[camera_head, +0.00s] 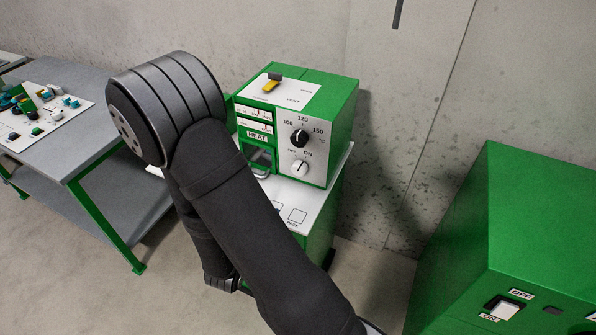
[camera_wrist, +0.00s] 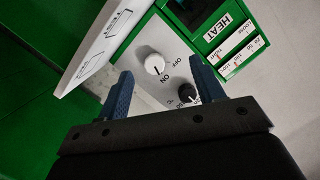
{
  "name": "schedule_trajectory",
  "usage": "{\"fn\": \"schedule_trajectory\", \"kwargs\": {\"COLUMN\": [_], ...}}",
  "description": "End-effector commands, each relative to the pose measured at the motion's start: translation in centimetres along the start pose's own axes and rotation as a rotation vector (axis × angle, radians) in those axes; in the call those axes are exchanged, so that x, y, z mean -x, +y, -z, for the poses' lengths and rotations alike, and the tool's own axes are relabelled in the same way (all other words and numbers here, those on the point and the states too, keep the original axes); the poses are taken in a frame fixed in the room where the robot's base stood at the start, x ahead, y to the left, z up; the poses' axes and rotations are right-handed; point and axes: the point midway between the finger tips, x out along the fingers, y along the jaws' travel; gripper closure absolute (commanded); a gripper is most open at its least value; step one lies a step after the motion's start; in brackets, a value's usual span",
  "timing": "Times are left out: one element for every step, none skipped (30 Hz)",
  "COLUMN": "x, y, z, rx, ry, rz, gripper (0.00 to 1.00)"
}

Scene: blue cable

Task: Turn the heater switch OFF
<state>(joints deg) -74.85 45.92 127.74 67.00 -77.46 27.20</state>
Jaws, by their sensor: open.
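The heater is a green box (camera_head: 340,115) with a white front panel and a HEAT label. Its white switch knob (camera_head: 301,167) sits low on the panel, under OFF and ON marks; its dark pointer line appears turned toward ON. In the wrist view the white knob (camera_wrist: 154,64) shows beyond my gripper (camera_wrist: 162,72), between the two blue fingertips as seen in the picture. The fingers are spread and empty; I see no contact with the knob. My arm hides the gripper in the head view.
A black temperature dial (camera_head: 299,137) sits just above the knob; in the wrist view it (camera_wrist: 187,93) is by the right finger. A white worktop (camera_head: 315,190) lies below the heater. Another green cabinet (camera_head: 520,215) with a white rocker switch (camera_head: 503,309) stands right. A grey table (camera_head: 85,110) stands left.

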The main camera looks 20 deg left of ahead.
Motion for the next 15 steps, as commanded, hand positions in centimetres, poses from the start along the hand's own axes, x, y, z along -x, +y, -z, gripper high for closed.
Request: {"fn": "schedule_trajectory", "kwargs": {"x": [0.7,1.0,1.4,1.7,2.0,2.2,2.4,2.6,2.6,2.6,2.6,2.4,2.2,2.0,1.6], "y": [0.6,0.9,1.3,1.5,1.7,1.9,2.1,2.1,2.2,2.2,2.3,2.3,2.3,2.3,2.4], "z": [0.2,0.5,0.9,1.1,1.3,1.6,1.7,1.9,2.0,2.0,2.1,2.2,2.2,2.3,2.4], "rx": [-0.058,-0.096,-0.137,-0.164,-0.188,-0.212,-0.226,-0.237,-0.249,-0.254,-0.257,-0.259,-0.260,-0.260,-0.260], "ry": [0.052,0.084,0.123,0.148,0.169,0.193,0.208,0.219,0.228,0.234,0.237,0.239,0.240,0.240,0.240], "rz": [-0.009,-0.012,-0.015,-0.015,-0.014,-0.012,-0.011,-0.009,-0.008,-0.008,-0.008,-0.008,-0.009,-0.010,-0.011], "gripper": [0.38,0.38,0.38,0.38,0.38,0.38,0.38,0.38,0.38,0.38,0.38,0.38,0.38,0.38,0.38]}}
